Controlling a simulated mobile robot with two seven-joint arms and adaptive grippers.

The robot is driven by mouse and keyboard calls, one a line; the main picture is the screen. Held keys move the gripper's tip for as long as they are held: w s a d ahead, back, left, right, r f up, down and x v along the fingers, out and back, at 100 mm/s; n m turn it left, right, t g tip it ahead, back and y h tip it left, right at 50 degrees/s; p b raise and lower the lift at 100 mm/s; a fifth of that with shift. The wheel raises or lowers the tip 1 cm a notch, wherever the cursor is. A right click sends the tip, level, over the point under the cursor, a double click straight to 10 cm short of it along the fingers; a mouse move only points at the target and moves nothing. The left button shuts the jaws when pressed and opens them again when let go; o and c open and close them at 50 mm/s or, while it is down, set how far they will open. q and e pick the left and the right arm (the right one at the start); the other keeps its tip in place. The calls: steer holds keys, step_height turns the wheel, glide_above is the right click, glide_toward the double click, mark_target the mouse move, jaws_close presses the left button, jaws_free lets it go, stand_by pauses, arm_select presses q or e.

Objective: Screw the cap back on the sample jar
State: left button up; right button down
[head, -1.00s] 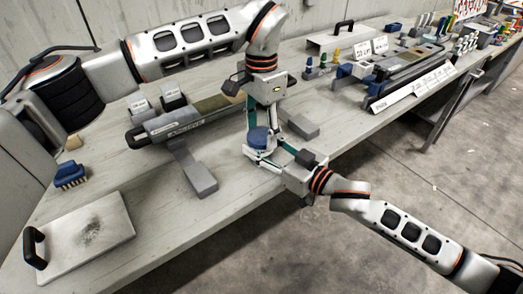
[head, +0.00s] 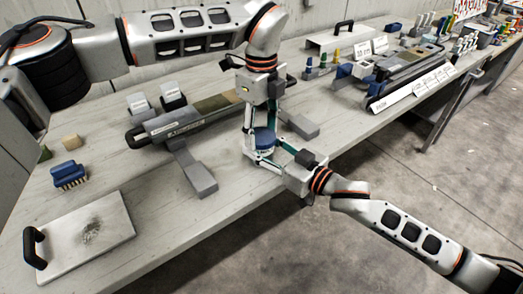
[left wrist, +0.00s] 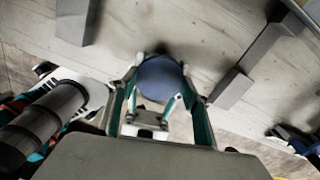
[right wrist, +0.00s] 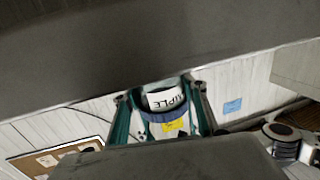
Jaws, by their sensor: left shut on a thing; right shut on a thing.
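The blue cap (head: 264,137) is between the fingers of my left gripper (head: 262,134), which points down from above and is shut on it. The left wrist view shows the round cap top (left wrist: 160,77) between both fingertips. The sample jar (right wrist: 165,98) has a white label, upside down in the right wrist view. My right gripper (right wrist: 165,104) is shut on the jar from the side, near the table's front edge. The blue cap (right wrist: 167,115) borders the jar's mouth end there. I cannot tell whether its thread is engaged. In the head view fingers hide most of the jar.
A grey core tray (head: 185,122) lies left of the grippers, with a grey block (head: 200,180) before it. A blue brush (head: 69,175) and a metal plate with handle (head: 85,235) lie at the left. Another tray with a white label strip (head: 410,87) is at the right.

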arm_select(q)
steer(key=m, duration=0.5)
steer(key=shift+m, duration=0.4)
steer(key=m, duration=0.3)
steer(key=shift+m, duration=0.3)
steer(key=m, duration=1)
steer(key=shift+f+m, duration=0.1)
steer(key=shift+m, duration=0.3)
steer(key=m, duration=0.3)
steer(key=shift+m, duration=0.3)
steer(key=m, duration=1)
steer(key=shift+m, duration=0.4)
steer(key=m, duration=0.3)
steer(key=shift+m, duration=0.4)
steer(key=o, duration=1.3)
